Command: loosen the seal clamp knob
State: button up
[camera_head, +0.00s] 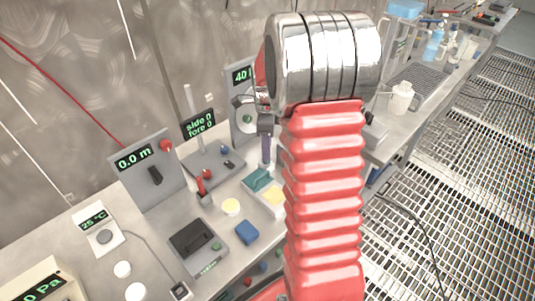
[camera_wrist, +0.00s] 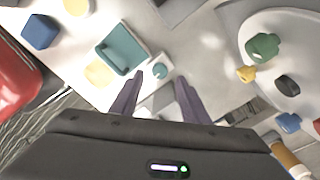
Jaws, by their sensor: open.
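My gripper (camera_wrist: 160,80) points down at the bench with its two purple fingers apart and nothing held between them. One finger of my gripper (camera_head: 266,150) also shows in the head view, left of my red arm. A small round teal knob (camera_wrist: 160,70) shows in the gap between the fingertips, beside a teal block with a handle (camera_wrist: 122,48). The teal block also shows in the head view (camera_head: 257,180). No label marks the seal clamp knob, so I cannot tell for certain whether the small teal knob is it. My arm hides part of the bench.
A panel reading 0.0 m (camera_head: 147,170) has a black and a red knob. A joystick panel (camera_head: 210,160) and a panel reading 40 (camera_head: 241,75) stand behind. A blue block (camera_head: 247,232) lies on the bench. A white rounded plate (camera_wrist: 256,75) with coloured knobs lies right of the fingers.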

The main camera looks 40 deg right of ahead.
jog(key=shift+f, duration=2)
jog(key=shift+c, duration=0.2)
